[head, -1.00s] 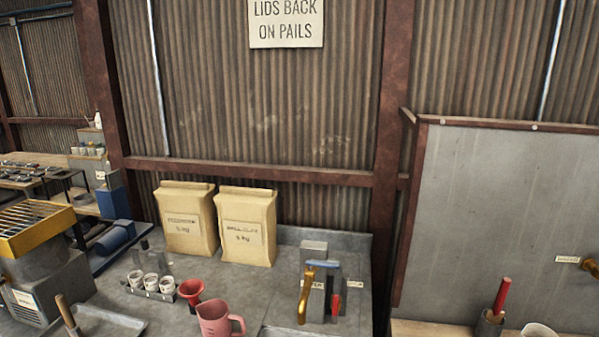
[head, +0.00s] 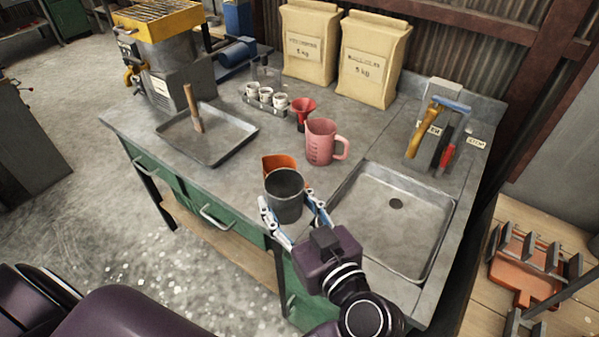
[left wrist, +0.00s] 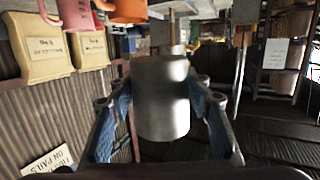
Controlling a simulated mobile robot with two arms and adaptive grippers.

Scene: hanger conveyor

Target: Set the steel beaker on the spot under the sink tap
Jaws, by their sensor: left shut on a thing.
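The steel beaker (head: 285,197) is grey, open at the top and roughly upright. My left gripper (head: 293,208) is shut around its sides, near the front edge of the bench, left of the sink. In the left wrist view the beaker (left wrist: 161,98) fills the space between the two blue fingers. The sink basin (head: 365,240) is a shallow grey tray with a dark drain, and looks empty. Behind it a brass-coloured curved piece with a blue bar, seemingly the tap (head: 423,130), stands at a grey block. The spot's marking cannot be made out. My right gripper is out of view.
An orange cup (head: 279,162) is close behind the beaker. A pink jug (head: 320,143) and red funnel (head: 303,110) stand farther back. A red-handled tool (head: 447,156) is beside the tap. A tray with a scoop (head: 208,138) lies left; two paper bags (head: 368,65) stand behind.

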